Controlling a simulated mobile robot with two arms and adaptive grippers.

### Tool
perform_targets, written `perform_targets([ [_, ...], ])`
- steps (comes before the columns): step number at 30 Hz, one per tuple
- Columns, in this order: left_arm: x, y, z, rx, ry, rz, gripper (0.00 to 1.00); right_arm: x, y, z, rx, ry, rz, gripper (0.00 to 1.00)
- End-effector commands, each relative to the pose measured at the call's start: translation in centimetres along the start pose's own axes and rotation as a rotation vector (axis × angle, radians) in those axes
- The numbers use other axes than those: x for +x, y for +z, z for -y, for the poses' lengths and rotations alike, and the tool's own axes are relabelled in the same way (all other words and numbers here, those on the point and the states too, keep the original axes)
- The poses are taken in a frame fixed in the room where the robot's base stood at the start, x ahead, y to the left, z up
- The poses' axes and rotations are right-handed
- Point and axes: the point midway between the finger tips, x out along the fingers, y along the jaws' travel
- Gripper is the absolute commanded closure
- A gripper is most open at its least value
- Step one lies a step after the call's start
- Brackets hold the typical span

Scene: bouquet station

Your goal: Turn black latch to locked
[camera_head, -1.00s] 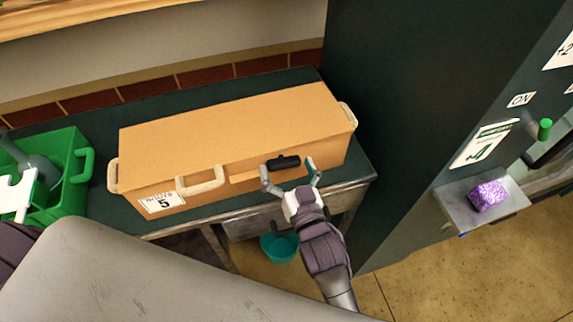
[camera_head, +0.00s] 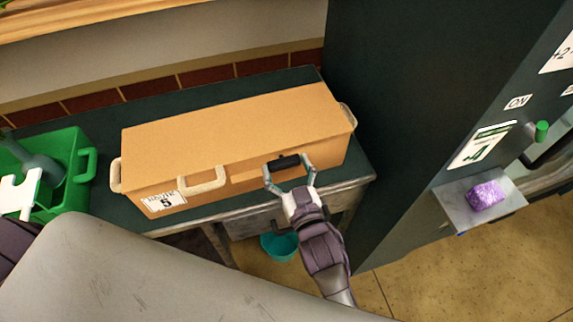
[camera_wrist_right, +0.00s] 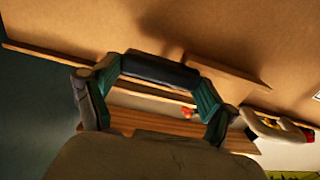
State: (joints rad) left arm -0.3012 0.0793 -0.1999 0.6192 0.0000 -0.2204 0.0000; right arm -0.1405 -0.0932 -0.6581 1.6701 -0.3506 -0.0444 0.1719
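The black latch (camera_head: 284,162) is a short dark bar on the front upper edge of the orange-tan box (camera_head: 225,130). It lies roughly along that edge. My right gripper (camera_head: 288,170) reaches it from the front, with one finger at each end of the bar. In the right wrist view the latch (camera_wrist_right: 160,70) spans between the two green-grey fingers (camera_wrist_right: 158,82), which appear to touch its ends. A lock marking is not visible. My left gripper is not in view; only a purple part of my arm shows at the left edge.
Pale handles (camera_head: 203,180) stick out from the box beside the latch. A green bin (camera_head: 70,160) stands on the dark table (camera_head: 115,208) at left. A tall dark cabinet (camera_head: 400,110) rises at right. A teal bucket (camera_head: 280,246) is below the table.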

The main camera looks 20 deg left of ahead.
Motion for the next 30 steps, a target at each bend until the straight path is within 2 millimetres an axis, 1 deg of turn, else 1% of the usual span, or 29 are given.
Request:
perform_targets([
  [1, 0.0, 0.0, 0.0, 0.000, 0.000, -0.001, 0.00, 0.0, 0.0, 0.0, 0.000, 0.000, 0.000, 0.05],
  [2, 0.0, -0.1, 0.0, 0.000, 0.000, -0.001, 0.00, 0.0, 0.0, 0.0, 0.000, 0.000, 0.000, 0.00],
  [3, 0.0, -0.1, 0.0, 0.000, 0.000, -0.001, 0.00, 0.0, 0.0, 0.0, 0.000, 0.000, 0.000, 0.00],
  [11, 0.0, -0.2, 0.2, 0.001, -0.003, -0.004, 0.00, 0.0, 0.0, 0.0, 0.003, 0.000, 0.000, 0.00],
  [15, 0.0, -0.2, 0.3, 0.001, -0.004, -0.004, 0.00, -0.7, 0.0, 0.0, 0.003, 0.000, 0.000, 0.00],
  [17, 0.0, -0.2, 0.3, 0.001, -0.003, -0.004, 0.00, -1.5, 0.1, 0.0, 0.004, 0.000, 0.002, 0.00],
  [20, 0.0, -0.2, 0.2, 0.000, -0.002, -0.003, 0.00, -3.4, 0.1, 0.0, 0.004, 0.000, 0.003, 0.00],
  [24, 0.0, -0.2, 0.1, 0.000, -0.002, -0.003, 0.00, -6.6, 0.1, 0.0, 0.004, -0.001, 0.003, 0.00],
  [27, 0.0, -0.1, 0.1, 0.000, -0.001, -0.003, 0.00, -8.6, 0.1, 0.0, 0.004, 0.000, 0.003, 0.00],
  [30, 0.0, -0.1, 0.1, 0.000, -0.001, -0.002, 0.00, -10.2, 0.1, 0.0, 0.004, 0.000, 0.003, 0.00],
])
